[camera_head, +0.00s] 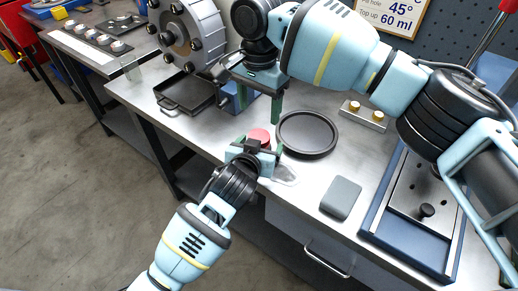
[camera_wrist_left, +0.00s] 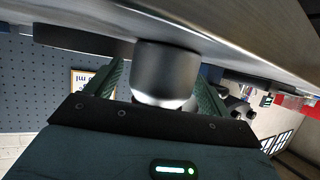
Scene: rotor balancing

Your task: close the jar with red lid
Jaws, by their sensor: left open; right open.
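The red lid (camera_head: 258,135) shows in the head view just beyond my left gripper, which hides part of it. My left gripper (camera_head: 257,147) is low over the bench's front edge with its fingers apart. In the left wrist view a grey, rounded jar-like body (camera_wrist_left: 165,72) stands between the open left fingers; its far end meets the bench top. Whether the lid sits on this body cannot be told. My right gripper (camera_head: 258,104) is open and empty, fingers down, above and behind the red lid.
A round black tray (camera_head: 307,134) lies right of the lid. A grey pad (camera_head: 341,197) and a blue-framed plate (camera_head: 422,205) are farther right. A square black pan (camera_head: 185,93) and a large rotor (camera_head: 186,35) stand at left. A clear shiny patch (camera_head: 285,174) lies near the front edge.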

